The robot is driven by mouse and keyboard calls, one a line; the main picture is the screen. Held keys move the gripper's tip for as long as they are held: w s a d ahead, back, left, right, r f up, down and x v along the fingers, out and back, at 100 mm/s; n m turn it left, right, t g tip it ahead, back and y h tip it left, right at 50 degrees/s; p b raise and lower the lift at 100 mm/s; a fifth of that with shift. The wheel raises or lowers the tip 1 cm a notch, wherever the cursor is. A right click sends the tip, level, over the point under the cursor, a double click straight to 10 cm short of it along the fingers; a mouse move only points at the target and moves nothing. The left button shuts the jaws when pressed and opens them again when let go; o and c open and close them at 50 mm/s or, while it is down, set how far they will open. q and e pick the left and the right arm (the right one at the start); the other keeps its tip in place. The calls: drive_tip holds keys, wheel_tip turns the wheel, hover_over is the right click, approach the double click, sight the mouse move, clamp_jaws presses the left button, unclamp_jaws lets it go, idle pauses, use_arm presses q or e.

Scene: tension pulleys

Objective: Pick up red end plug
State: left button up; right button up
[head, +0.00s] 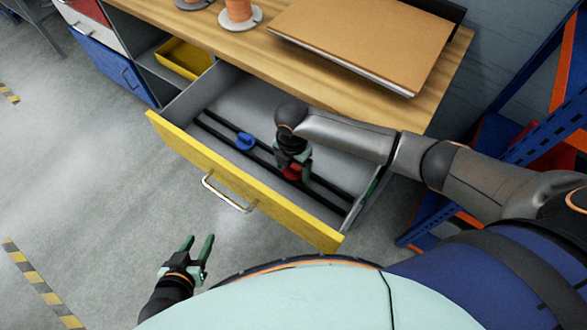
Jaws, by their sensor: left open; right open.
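The red end plug (291,174) sits on the black rails in the open yellow-fronted drawer (240,183). My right gripper (293,164) reaches down into the drawer directly over the red plug. Its fingers are mostly hidden by the wrist, and I cannot tell whether they touch the plug. A blue part (245,141) sits on the rails to the left of the red plug. My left gripper (197,247) is open and empty, in front of the drawer over the floor.
The wooden worktop (190,31) above the drawer holds a cardboard-coloured stack (370,38) and orange spools (239,11). A blue rack (520,130) stands at the right.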

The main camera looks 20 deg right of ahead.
drive_tip(key=c, duration=1.1)
